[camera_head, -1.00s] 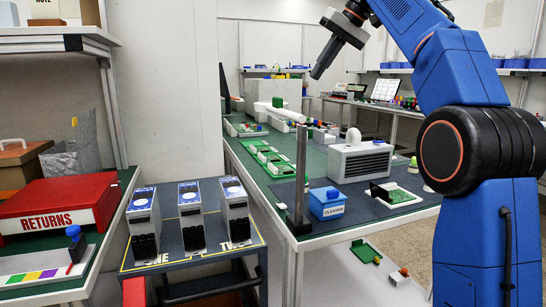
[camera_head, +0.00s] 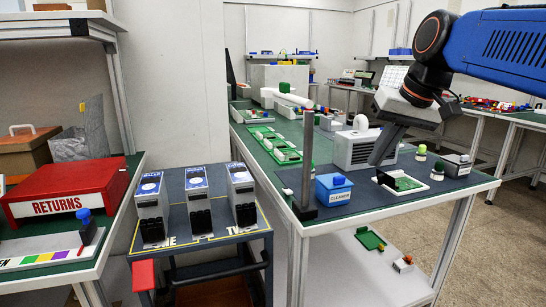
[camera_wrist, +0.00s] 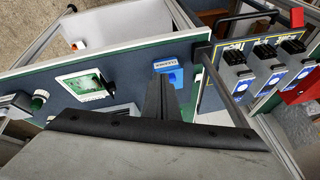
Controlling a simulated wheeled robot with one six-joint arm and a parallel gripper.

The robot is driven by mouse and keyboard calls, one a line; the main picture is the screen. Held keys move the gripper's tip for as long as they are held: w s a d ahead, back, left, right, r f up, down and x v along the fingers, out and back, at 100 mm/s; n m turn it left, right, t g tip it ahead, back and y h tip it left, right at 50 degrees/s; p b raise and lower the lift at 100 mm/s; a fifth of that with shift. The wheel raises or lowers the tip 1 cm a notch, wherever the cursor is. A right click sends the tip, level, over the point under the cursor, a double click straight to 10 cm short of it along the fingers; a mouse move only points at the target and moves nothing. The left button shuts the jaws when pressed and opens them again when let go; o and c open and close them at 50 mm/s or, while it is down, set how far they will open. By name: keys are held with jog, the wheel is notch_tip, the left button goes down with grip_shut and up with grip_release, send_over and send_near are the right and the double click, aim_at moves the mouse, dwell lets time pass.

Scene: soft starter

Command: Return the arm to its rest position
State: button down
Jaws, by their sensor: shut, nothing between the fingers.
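My gripper (camera_head: 376,163) hangs from my blue arm at the right of the head view, pointing down and slightly left. It is shut and empty, above the bench near the grey vented box (camera_head: 353,150) and the small green circuit board (camera_head: 406,184). In the wrist view the dark fingers of my gripper (camera_wrist: 160,80) are together, beside the blue cleaner box (camera_wrist: 169,69). That blue cleaner box also shows in the head view (camera_head: 328,195), left of the gripper.
Three grey starter units (camera_head: 196,200) stand on a cart (camera_head: 262,228) at front left. A thin upright post (camera_head: 307,160) rises at the bench's left edge. A red returns box (camera_head: 66,189) sits on the left shelf. Open floor (camera_head: 475,235) lies at right.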

jog(key=s+d+f+h, duration=0.1)
jog(key=s+d+f, duration=0.1)
jog(key=s+f, duration=0.7)
jog(key=s+d+f+h, duration=0.1)
jog(key=s+d+f, duration=0.2)
jog(key=s+f, duration=0.7)
notch_tip(320, 180, down, 8)
jog(key=shift+s+d+f, duration=0.2)
jog(key=shift+d+f, duration=0.05)
